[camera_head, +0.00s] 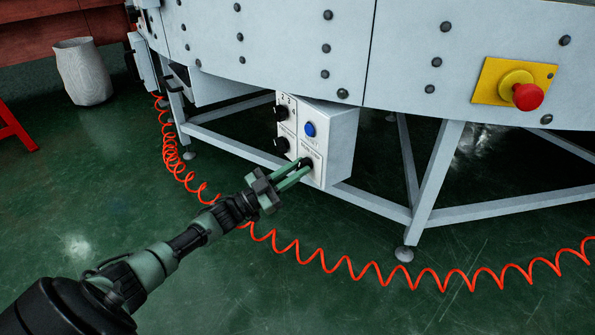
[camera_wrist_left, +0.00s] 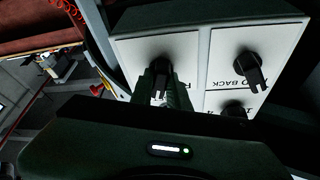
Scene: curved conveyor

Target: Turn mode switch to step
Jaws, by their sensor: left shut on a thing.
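A white control box (camera_head: 340,140) hangs under the conveyor's edge. The mode switch (camera_head: 307,161) is a small black knob at its lower right, with a small label above it that I cannot read clearly. My left gripper (camera_head: 300,168) reaches in from the lower left and is shut on this knob. In the left wrist view the knob (camera_wrist_left: 160,66) shows between the gripper's fingers (camera_wrist_left: 163,88), which hide part of the label. The knob's exact setting is hard to tell. My right gripper is not in view.
Two other black knobs (camera_head: 281,112) (camera_head: 281,146) sit on the box's left side, and a blue button (camera_head: 310,129) is above the mode switch. A red emergency button (camera_head: 527,96) is at the upper right. A coiled red cable (camera_head: 345,265) crosses the green floor. Conveyor legs (camera_head: 435,180) stand to the right.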

